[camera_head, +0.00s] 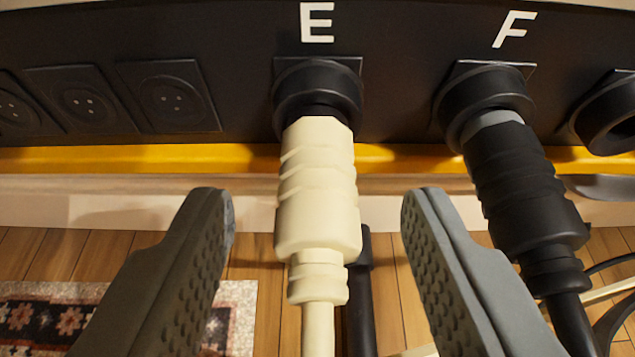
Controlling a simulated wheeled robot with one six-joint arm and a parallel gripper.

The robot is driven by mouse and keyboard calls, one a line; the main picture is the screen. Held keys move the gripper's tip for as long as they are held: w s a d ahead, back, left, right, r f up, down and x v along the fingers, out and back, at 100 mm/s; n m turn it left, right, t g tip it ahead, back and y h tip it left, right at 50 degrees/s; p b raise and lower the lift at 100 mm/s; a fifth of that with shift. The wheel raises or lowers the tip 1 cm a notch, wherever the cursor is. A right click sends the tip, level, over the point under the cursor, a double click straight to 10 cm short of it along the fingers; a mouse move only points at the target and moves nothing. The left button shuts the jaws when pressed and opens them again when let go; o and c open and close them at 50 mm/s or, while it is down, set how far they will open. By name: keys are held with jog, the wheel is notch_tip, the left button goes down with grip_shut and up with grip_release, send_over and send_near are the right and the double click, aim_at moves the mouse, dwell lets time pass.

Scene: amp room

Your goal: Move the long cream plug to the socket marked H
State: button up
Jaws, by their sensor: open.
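The long cream plug (317,190) sits in the socket marked E (317,85), with its cable running down out of the picture. My gripper (317,210) is open, one finger on each side of the cream plug, with a gap on both sides. Neither finger touches it in this view. The socket marked H is not in view.
A black plug (520,190) sits in the socket marked F (487,90), close to the right of my right finger. An empty-looking black socket (610,112) is at the right edge. Several small round connectors (170,97) are at left. A yellow strip (120,158) runs below the panel.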

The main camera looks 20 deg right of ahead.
jog(key=shift+w, duration=0.2)
jog(key=shift+c, duration=0.5)
grip_shut()
